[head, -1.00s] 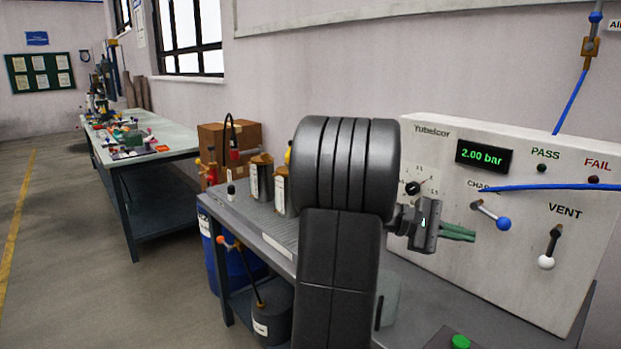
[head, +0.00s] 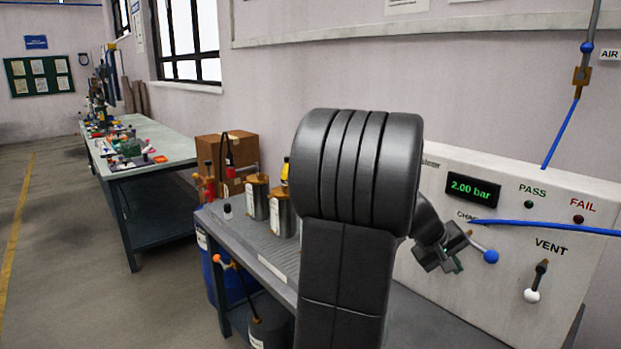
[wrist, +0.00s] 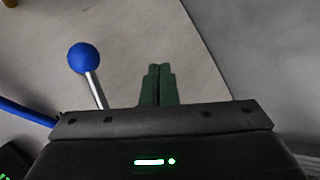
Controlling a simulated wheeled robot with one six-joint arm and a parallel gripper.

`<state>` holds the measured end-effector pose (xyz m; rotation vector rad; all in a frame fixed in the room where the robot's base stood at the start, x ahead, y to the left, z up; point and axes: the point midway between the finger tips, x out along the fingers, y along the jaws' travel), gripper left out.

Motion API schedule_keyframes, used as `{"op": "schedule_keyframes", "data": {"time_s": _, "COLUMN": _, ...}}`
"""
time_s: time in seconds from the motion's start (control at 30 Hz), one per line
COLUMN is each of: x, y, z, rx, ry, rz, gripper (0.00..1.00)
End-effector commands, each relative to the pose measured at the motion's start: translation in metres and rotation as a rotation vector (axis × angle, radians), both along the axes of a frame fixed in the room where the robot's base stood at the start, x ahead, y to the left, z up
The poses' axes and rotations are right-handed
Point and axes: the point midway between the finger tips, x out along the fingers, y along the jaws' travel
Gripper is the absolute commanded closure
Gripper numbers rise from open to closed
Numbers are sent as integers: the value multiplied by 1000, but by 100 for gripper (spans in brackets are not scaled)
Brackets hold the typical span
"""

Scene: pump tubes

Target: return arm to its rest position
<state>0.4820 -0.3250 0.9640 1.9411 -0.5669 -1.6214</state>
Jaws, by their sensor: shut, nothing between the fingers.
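My gripper shows in the head view (head: 452,262) in front of the left part of the white test panel (head: 470,300), mostly seen from behind. In the wrist view its green fingers (wrist: 158,84) are together, with nothing between them. The blue-knobbed charge lever (head: 490,256) is just right of my gripper in the head view. Its blue ball (wrist: 83,57) is left of the fingers in the wrist view, apart from them. My arm hides the panel's left side, including its dial.
The panel display (head: 473,188) reads 2.00 bar. A white-knobbed vent lever (head: 532,295) is at the right. A blue hose (head: 560,228) crosses the panel's front. Metal canisters (head: 257,200) and a cardboard box (head: 222,160) stand on the bench at the left.

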Motion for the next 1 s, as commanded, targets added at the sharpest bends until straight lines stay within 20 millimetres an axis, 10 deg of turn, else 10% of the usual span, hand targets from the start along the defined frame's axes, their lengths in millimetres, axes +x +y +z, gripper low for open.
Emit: {"op": "schedule_keyframes", "data": {"time_s": 1.0, "x": 15, "y": 18, "z": 8, "rx": 248, "ry": -305, "rz": -11, "gripper": 100}}
